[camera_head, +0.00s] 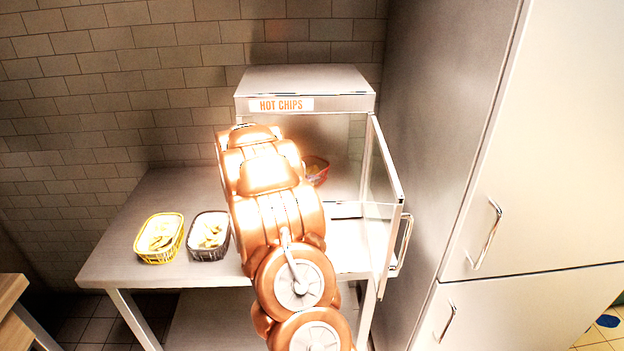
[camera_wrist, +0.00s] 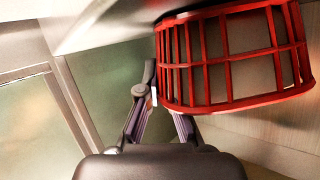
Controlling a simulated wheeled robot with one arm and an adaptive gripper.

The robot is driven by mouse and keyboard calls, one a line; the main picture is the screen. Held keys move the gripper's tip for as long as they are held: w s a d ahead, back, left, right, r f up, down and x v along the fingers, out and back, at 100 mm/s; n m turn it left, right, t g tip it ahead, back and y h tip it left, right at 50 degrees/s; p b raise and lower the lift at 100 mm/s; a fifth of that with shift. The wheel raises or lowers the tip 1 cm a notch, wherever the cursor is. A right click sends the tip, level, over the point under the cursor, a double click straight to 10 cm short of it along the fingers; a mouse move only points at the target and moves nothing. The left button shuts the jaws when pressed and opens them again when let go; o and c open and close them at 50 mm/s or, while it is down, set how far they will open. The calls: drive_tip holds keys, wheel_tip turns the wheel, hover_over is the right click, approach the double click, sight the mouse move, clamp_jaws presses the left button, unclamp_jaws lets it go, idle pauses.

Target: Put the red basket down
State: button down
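The red basket (camera_wrist: 235,98) has slatted open sides and fills the upper right of the wrist view. In the head view the red basket (camera_head: 316,166) shows partly behind my arm, inside the HOT CHIPS cabinet (camera_head: 305,82), with some yellow food in it. My gripper (camera_wrist: 162,98) is at the basket's left side in the wrist view, shut on its edge. One finger stands outside the wall; the other passes behind the basket, so its tip is hidden. Whether the basket's base touches the shelf cannot be told. My arm hides the gripper in the head view.
The cabinet's glass door (camera_head: 384,190) stands open, close to the right of my arm. A yellow basket (camera_head: 158,256) and a dark basket (camera_head: 208,254), both with food, stand on the metal table (camera_head: 115,272) left of my arm. A tall cabinet (camera_head: 530,220) stands right.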

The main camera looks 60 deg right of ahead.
drive_tip(key=shift+f, duration=0.15)
drive_tip(key=c, duration=1.3)
unclamp_jaws()
drive_tip(key=shift+w+a+r, duration=0.1)
drive_tip(key=shift+a+r, duration=0.2)
drive_tip(key=shift+a, duration=0.25)
drive_tip(key=b+v, duration=0.3)
drive_tip(key=v, duration=0.8)
drive_tip(key=shift+r, duration=0.1)
